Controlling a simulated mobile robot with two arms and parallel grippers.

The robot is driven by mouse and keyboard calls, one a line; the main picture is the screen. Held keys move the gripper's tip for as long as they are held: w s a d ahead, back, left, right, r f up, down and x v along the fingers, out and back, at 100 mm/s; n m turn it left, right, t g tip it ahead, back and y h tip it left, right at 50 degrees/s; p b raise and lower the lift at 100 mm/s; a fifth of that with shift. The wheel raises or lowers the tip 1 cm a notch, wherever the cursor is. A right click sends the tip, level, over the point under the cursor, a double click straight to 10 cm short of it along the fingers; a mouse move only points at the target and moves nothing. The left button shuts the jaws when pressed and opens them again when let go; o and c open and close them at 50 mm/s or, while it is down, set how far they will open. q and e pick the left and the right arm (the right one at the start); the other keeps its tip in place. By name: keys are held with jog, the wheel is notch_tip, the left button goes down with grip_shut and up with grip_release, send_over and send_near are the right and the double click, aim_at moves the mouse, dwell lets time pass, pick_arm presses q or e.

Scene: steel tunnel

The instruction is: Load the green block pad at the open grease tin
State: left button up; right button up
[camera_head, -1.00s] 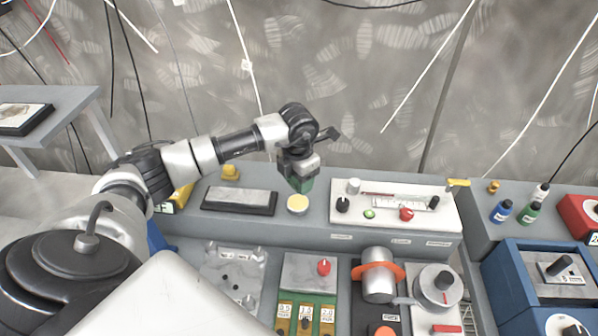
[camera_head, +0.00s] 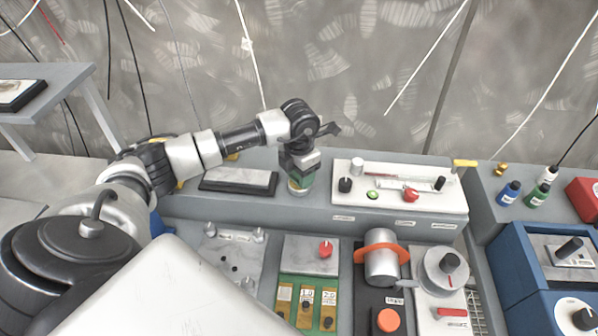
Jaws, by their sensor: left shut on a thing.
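My left gripper (camera_head: 300,168) reaches in from the left over the back shelf and points down. It is shut on the green block (camera_head: 301,182), of which only the lower part shows. The block is directly above the round grease tin (camera_head: 298,191), whose pale yellowish lower edge shows beneath it. The block hides the tin's top, so I cannot tell whether its pad touches the grease. My right gripper is not in view.
A grey stone slab in a black tray (camera_head: 238,181) lies left of the tin. A white panel with knobs (camera_head: 400,188) stands close on the right. Below are a green-framed box (camera_head: 308,290) and a metal cylinder with an orange ring (camera_head: 381,262). Blue (camera_head: 508,193) and green (camera_head: 540,196) bottles stand farther right.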

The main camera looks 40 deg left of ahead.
pick_arm(q)
jog(key=shift+f+b, duration=0.55)
jog(key=shift+f, duration=0.05)
dwell(1.8)
jog(key=shift+r, duration=0.1)
jog(key=shift+r+p, duration=2.2)
jog(key=shift+r, duration=1.3)
